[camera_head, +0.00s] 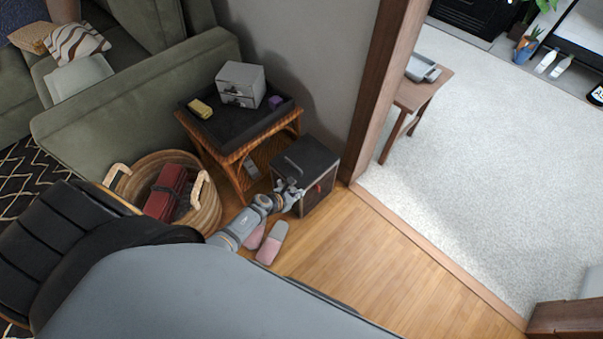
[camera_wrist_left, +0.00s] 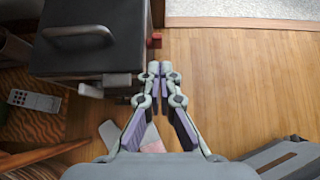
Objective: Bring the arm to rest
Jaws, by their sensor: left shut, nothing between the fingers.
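My left gripper (camera_head: 291,190) is low, just in front of the small dark cabinet (camera_head: 309,165), over the wood floor. In the left wrist view its two fingertips (camera_wrist_left: 161,69) are together with nothing between them. The cabinet's black top (camera_wrist_left: 95,35) with its handle lies left of the fingers there. I cannot tell whether the fingers touch the cabinet. My left arm (camera_head: 238,226) reaches in from the lower left. My right gripper does not show in either view.
A wicker basket (camera_head: 205,208) holding a red bundle and a side table (camera_head: 236,152) with a grey drawer box (camera_head: 240,84) stand left of the cabinet. Pink-and-grey slippers (camera_head: 272,243) lie by the arm. Wood floor (camera_head: 400,270) to the right is clear.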

